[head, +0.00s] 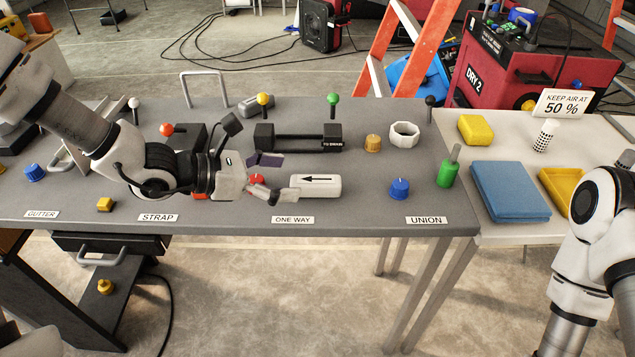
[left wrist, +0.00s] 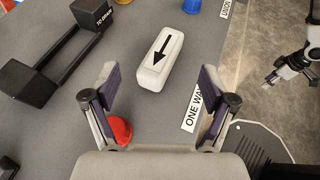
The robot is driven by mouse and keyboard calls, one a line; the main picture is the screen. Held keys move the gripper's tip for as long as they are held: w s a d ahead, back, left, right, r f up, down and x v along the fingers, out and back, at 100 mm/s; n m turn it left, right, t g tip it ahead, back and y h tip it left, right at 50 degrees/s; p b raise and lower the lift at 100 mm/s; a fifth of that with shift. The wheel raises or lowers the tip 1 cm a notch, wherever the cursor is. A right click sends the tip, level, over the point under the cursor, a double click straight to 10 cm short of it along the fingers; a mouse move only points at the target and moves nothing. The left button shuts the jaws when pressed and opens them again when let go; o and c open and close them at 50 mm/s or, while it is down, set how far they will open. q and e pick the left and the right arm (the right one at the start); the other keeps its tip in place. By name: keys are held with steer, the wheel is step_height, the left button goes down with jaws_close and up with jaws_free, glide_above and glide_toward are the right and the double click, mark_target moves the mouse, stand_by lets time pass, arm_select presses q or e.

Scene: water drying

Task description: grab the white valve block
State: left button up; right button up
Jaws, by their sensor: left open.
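The white valve block (head: 318,185) lies on the grey table, behind the ONE WAY label. It is a rounded white block with a black arrow on its top. It also shows in the left wrist view (left wrist: 159,62), ahead of the fingertips and roughly between their lines. My left gripper (head: 277,176) is open and empty, just left of the block, with its fingers pointing towards it. In the left wrist view its two fingers (left wrist: 155,85) are spread wide, and I see no contact with the block. Of my right arm, only links show at the right edge in the head view.
A red knob (left wrist: 122,131) sits by the left finger. A black TO DRAIN bracket (head: 298,138) stands behind the block. A blue knob (head: 399,189) and a green bottle (head: 447,173) stand to its right. The ONE WAY label (head: 293,220) is at the front edge.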

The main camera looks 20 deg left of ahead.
mark_target(312, 180)
arm_select(q)
steer(key=shift+w+d+f, duration=0.1)
steer(key=shift+d+f, duration=0.05)
steer(key=shift+d, duration=0.15)
steer(key=x, duration=0.5)
steer(key=shift+f, duration=0.1)
steer(key=shift+a, duration=0.1)
steer(key=c, duration=1.6)
